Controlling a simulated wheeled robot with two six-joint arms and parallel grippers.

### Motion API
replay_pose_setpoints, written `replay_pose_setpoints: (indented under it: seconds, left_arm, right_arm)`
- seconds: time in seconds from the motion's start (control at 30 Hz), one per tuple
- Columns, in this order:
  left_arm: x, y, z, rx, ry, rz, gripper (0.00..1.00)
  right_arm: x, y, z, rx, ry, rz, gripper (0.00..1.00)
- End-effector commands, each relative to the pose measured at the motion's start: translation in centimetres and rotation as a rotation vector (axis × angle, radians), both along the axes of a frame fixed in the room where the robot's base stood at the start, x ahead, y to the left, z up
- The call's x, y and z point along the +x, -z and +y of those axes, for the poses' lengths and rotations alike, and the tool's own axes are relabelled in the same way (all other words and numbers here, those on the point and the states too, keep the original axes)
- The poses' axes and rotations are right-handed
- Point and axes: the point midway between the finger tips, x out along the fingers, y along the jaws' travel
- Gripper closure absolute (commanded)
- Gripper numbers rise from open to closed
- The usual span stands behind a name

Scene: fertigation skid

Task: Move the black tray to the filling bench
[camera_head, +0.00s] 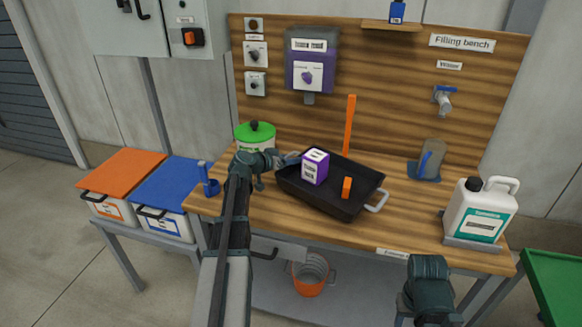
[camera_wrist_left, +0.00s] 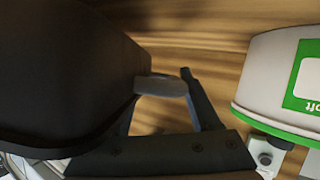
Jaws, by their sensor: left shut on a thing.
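The black tray (camera_head: 315,196) is over the middle of the filling bench (camera_head: 300,229), set at an angle; I cannot tell whether its whole base touches the top. It holds a purple-and-white box (camera_head: 315,167) and a small orange block (camera_head: 346,188). My left gripper (camera_head: 286,160) is shut on the tray's left handle. In the left wrist view the grey handle (camera_wrist_left: 160,86) lies at the gripper fingers (camera_wrist_left: 165,108), beside the dark tray wall (camera_wrist_left: 65,75). The tray's right handle (camera_head: 377,203) is free. My right forearm shows at the lower right; its fingers are not visible.
A green-lidded pot (camera_head: 255,136) stands close to my left gripper; an orange upright bar (camera_head: 350,125) is behind the tray. A blue holder (camera_head: 208,183) is at the left edge, a white jug (camera_head: 480,212) at the right. Bench top between tray and jug is clear.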

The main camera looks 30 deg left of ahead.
Motion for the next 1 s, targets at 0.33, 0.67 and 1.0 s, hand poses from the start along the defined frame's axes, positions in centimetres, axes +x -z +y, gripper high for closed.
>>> replay_pose_setpoints:
  seconds: [0.33,0.67,1.0]
  left_arm:
    - [1.2,0.1,0.5,-0.004,-0.001,-0.001,1.00]
    - [1.4,3.5,0.6,-0.005,-0.001,-0.001,1.00]
    - [1.4,3.7,0.6,0.003,0.001,0.000,0.32]
  right_arm:
    - [0.0,0.1,0.0,0.000,0.000,0.000,0.50]
    - [0.0,3.5,0.0,0.000,0.000,0.000,0.50]
    - [0.0,3.6,0.0,0.000,-0.001,0.000,0.50]
